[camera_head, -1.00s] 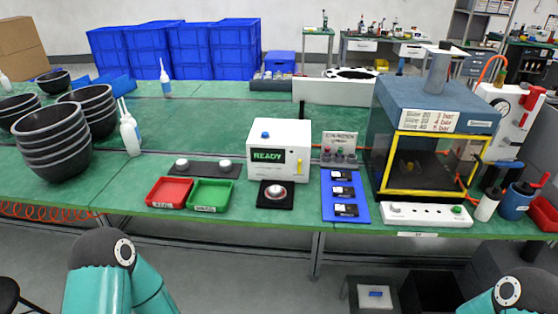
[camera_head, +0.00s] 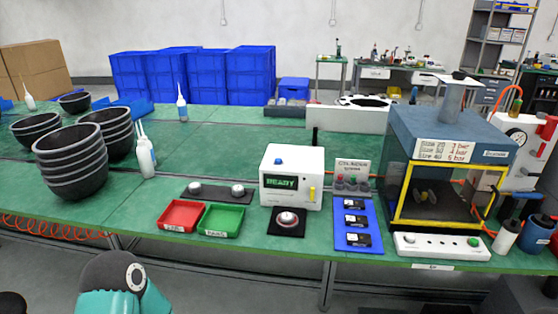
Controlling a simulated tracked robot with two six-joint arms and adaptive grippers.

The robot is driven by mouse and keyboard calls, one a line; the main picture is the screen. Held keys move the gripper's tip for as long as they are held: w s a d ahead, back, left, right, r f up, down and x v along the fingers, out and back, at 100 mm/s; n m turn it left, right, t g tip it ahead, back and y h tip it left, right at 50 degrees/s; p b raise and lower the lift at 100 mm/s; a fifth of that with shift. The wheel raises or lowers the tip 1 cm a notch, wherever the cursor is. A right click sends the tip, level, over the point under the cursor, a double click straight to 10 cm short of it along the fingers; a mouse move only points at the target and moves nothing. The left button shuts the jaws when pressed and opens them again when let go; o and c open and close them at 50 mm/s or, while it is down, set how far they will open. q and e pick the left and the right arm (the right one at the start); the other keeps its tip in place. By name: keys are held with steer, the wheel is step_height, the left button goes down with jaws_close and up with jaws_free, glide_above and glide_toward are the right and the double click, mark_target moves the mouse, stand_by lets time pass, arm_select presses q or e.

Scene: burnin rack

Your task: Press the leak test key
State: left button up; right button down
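A white tester box (camera_head: 305,192) with a blue button on top and a green "READY" screen stands mid-table. A silver round button on a black pad (camera_head: 287,221) lies in front of it. A blue chamber with a yellow-framed window (camera_head: 440,222) stands to the right. A white key strip (camera_head: 430,245) lies before the chamber, with a pale knob at its left and a green key (camera_head: 473,241) at its right. I cannot read which key is labelled leak test. Neither gripper is in view; only an upper piece of my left arm shows at the bottom left.
A red tray (camera_head: 183,228) and a green tray (camera_head: 221,233) sit left of the pad. A blue board (camera_head: 341,242) with black modules lies between tester and chamber. Stacked black bowls (camera_head: 70,189) and white bottles stand left.

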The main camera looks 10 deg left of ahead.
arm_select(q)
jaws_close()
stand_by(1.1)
